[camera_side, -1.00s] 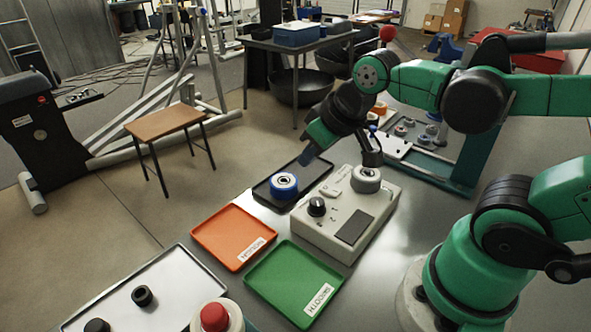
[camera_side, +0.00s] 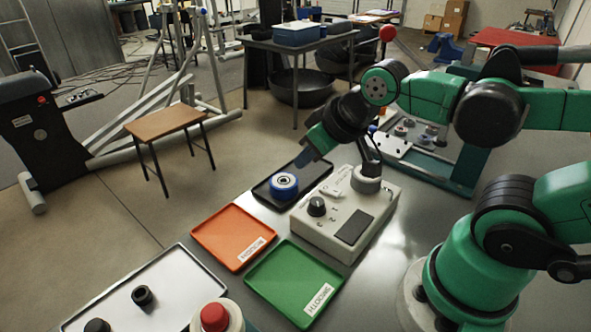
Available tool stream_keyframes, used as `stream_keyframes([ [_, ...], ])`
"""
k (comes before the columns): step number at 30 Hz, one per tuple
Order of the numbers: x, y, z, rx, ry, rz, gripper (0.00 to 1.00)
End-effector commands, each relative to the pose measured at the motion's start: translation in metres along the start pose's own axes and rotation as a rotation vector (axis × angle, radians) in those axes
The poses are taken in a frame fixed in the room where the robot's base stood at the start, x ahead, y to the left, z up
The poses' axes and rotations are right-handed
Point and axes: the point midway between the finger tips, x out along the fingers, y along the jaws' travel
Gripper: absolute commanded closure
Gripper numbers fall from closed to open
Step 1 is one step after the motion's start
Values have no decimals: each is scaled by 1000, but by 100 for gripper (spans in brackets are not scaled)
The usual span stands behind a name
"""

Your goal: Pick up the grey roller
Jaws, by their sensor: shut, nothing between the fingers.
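A grey round piece (camera_side: 367,183), likely the grey roller, sits on top of the beige control box (camera_side: 318,231). A dark, slim part comes down over it and hides some of its top; I cannot tell whether they touch. Other greyish rollers (camera_side: 425,139) stand on the rack at the back right, too small to tell apart.
The blue roller (camera_side: 284,187) has a pale centre. An orange tray (camera_side: 222,238) and a green tray (camera_side: 283,282) lie empty in front of the box. A white tray (camera_side: 180,277) holds dark rings. A red button (camera_side: 214,317) stands at the front edge.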

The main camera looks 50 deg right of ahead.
Motion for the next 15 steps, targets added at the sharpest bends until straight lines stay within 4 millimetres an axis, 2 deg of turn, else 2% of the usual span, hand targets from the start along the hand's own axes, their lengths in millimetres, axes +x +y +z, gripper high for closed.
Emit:
stream_keyframes([
  [2, 0, 0, 0, 0, 0, 0, 100],
  [3, 0, 0, 0, 0, 0, 0, 94],
  [13, 0, 0, 0, 0, 0, 0, 1],
  [15, 0, 0, 0, 0, 0, 0, 0],
])
